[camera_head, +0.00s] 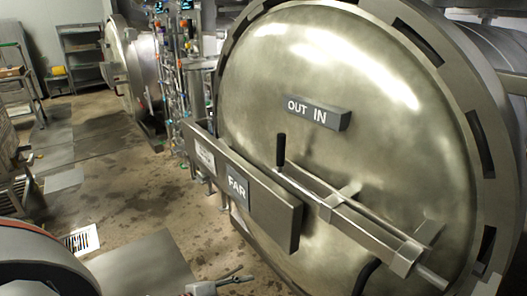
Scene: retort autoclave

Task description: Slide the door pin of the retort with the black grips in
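The large round steel retort door (330,120) fills the right half of the head view. A long steel door pin (315,193) slopes down to the right across its front, through bracket blocks (406,258). An upright black grip (281,150) stands at the pin's upper left end. A dark curved piece (367,278) shows low on the door, cut by the bottom edge; I cannot tell if it is another grip. A plate marked "OUT IN" (318,114) sits above the pin.
A steel beam marked "FAR" (270,205) juts left across the door. A second round retort (127,65) stands at the back left near shelving (83,55) and piping (178,75). A small grey object with thin rods (205,287) shows at the bottom. Wet floor (130,190) lies open left.

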